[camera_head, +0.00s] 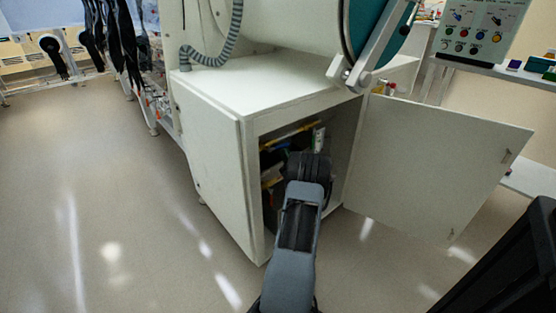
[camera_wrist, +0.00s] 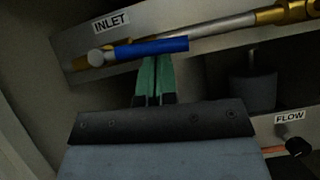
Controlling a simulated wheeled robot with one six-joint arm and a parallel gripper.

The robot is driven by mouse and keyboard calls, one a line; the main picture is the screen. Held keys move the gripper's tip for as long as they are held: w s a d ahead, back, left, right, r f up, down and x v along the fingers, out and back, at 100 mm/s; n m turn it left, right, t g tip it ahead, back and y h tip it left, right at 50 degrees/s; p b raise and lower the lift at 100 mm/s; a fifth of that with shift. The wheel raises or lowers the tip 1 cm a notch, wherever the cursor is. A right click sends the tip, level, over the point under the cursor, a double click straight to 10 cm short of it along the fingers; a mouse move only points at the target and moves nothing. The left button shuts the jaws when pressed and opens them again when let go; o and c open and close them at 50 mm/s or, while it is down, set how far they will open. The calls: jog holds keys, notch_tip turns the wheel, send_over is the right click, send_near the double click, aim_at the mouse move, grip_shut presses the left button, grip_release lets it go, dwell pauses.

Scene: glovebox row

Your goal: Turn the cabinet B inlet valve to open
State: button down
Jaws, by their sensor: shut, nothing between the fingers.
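The inlet valve has a blue lever handle (camera_wrist: 155,47), seen in the wrist view below a white INLET label (camera_wrist: 112,22). The lever reaches right from a round pale pivot (camera_wrist: 96,57) and lies at a small angle to the pipe (camera_wrist: 215,27). My gripper (camera_wrist: 154,62) has green fingers, which are shut and empty. Their tips are at the lower edge of the lever, near its middle; I cannot tell whether they touch it. In the head view my arm reaches into the open white cabinet (camera_head: 215,145), and the fingers and valve are hidden there.
The cabinet door (camera_head: 430,160) stands swung open to the right. A FLOW label (camera_wrist: 289,117) with a black knob (camera_wrist: 297,146) is at the lower right in the wrist view, below a dark cylinder (camera_wrist: 252,90). Open floor (camera_head: 100,190) lies left of the cabinet.

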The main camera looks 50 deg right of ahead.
jog(key=shift+s+d+r+n+y, duration=0.15)
jog(key=shift+n+y, duration=0.25)
jog(key=shift+n, duration=0.2)
jog(key=shift+w+d+r+n+y, duration=0.1)
jog(key=shift+n+y, duration=0.3)
jog(key=shift+n, duration=0.2)
jog(key=w+f+v, duration=0.1)
jog(key=f+v, duration=0.1)
jog(key=v, duration=1)
jog(key=shift+f, duration=0.5)
